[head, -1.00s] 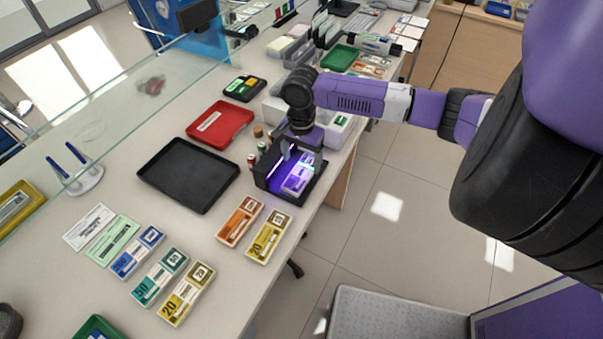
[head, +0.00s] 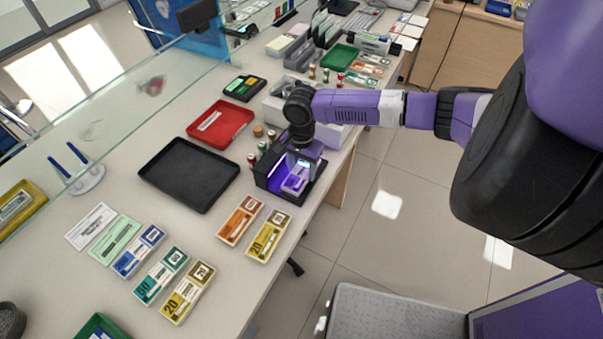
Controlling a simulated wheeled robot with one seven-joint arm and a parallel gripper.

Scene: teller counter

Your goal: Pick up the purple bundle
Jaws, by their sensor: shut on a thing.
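The purple bundle (head: 294,184) lies in a dark box-like device (head: 268,181) with a glowing purple light, near the counter's right edge. My gripper (head: 298,170) reaches down into the device from above and is shut on the bundle. The wrist and the device's walls hide much of the fingers and part of the bundle. I cannot tell whether the bundle is lifted off the device's floor.
An orange bundle (head: 239,221) and a yellow bundle (head: 268,236) lie just in front of the device. A black tray (head: 188,174) and red tray (head: 220,123) are to its left. Small rolls (head: 252,160) stand close beside it. A glass screen runs along the counter.

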